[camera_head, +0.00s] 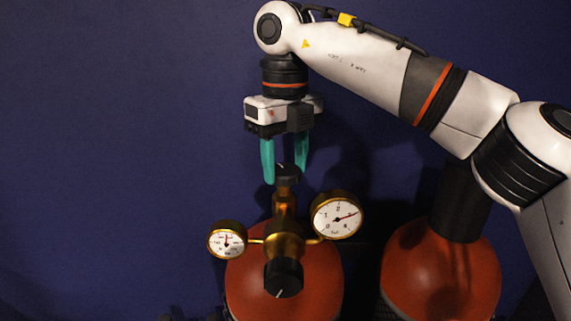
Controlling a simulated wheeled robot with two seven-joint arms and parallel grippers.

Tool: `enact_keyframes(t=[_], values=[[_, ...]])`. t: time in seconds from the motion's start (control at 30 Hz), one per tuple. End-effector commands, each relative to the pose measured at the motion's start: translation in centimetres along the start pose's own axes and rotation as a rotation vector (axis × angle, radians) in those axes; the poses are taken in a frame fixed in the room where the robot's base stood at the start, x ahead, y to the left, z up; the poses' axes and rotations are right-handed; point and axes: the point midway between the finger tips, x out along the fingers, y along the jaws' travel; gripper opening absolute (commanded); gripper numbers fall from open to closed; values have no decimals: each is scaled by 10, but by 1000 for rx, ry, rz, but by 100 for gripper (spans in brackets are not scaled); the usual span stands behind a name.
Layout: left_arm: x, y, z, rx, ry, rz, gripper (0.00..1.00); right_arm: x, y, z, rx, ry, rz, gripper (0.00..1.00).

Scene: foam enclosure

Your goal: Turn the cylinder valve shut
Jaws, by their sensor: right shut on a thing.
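A cylinder valve (286,171) with a small black knob stands on top of a red-orange gas cylinder (242,285), above a brass regulator body (284,243). My right gripper (285,168) points straight down from above, and its two teal fingers are shut on the black valve knob, one on each side. The knob is partly hidden between the fingers. My left gripper is not in the head view.
Two round white gauges, a small left one (227,240) and a larger right one (337,215), flank the regulator. A black regulator knob (284,278) faces front. A second red-orange cylinder (440,270) stands at right. A plain dark blue wall (120,150) lies behind; the left side is clear.

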Motion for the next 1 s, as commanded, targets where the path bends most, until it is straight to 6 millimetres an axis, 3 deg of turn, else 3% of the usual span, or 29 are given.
enact_keyframes(t=[0.5,1.0], values=[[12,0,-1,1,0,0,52,-3,0,0,399,9,0,26],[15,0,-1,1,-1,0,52,-4,0,0,512,9,-1,26]])
